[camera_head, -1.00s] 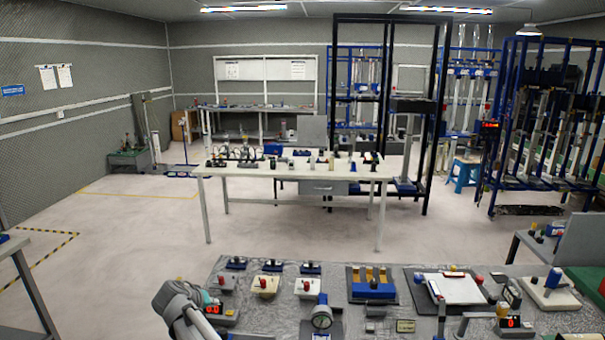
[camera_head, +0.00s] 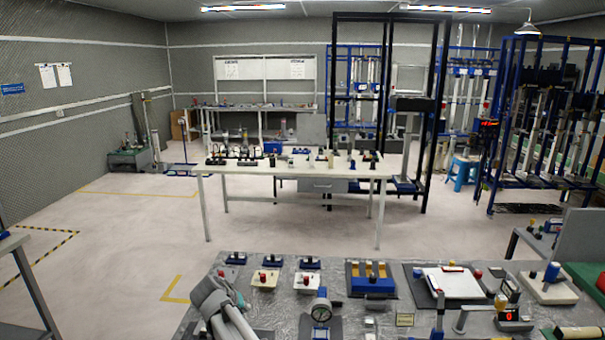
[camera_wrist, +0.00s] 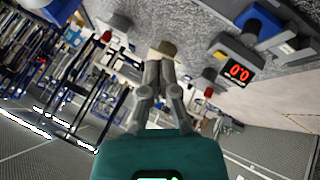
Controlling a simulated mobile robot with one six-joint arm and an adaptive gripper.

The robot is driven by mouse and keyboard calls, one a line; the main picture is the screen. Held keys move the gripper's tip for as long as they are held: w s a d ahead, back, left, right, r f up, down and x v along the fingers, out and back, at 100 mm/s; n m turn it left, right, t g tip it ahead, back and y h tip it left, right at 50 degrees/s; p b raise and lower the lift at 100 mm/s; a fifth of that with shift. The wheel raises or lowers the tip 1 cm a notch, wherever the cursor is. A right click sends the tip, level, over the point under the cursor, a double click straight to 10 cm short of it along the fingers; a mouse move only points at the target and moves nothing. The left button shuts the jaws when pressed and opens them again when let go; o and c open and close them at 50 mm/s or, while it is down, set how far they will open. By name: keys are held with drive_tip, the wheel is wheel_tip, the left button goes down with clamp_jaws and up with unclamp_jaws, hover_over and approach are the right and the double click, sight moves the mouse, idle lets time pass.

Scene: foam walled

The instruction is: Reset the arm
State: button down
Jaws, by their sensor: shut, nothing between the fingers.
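My arm (camera_head: 222,308) shows in the head view at the front left of the near bench. Its pale grey links and a teal band are raised over the bench. My gripper's fingertips cannot be made out in the head view. In the wrist view my gripper (camera_wrist: 160,68) has its two grey fingers together, with nothing between them. The wrist picture is strongly tilted. A small beige block (camera_wrist: 166,48) appears just beyond the fingertips; whether they touch cannot be told.
A red digital display (camera_wrist: 237,72) lies right of the fingers in the wrist view. Open floor (camera_head: 120,235) lies left; a white table (camera_head: 290,171) stands behind.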

drive_tip(key=s+d+f+m+g+b, duration=0.1)
drive_tip(key=s+d+f+g+b, duration=0.1)
drive_tip(key=d, duration=0.7)
drive_tip(key=s+d+f+m+g+y+b, duration=0.1)
drive_tip(key=s+d+f, duration=0.3)
drive_tip(key=d, duration=0.5)
drive_tip(key=s+d+f+g+y+b, duration=0.1)
drive_tip(key=s+d+f+g+b, duration=0.1)
drive_tip(key=d, duration=0.8)
drive_tip(key=shift+s+f+m+g+b, duration=0.35)
drive_tip(key=shift+s+f+b, duration=0.2)
drive_tip(key=shift+s+f, duration=0.6)
drive_tip(key=shift+m+g+y, duration=0.45)
drive_tip(key=shift+g+y, duration=0.1)
drive_tip(key=shift+y, duration=0.35)
drive_tip(key=s+d, duration=0.2)
drive_tip(key=s+d+f+b, duration=0.1)
drive_tip(key=s+d, duration=0.1)
drive_tip(key=s+d+f+b, duration=0.1)
drive_tip(key=s+d, duration=0.1)
drive_tip(key=shift+s+f, duration=0.1)
drive_tip(key=shift+s, duration=0.05)
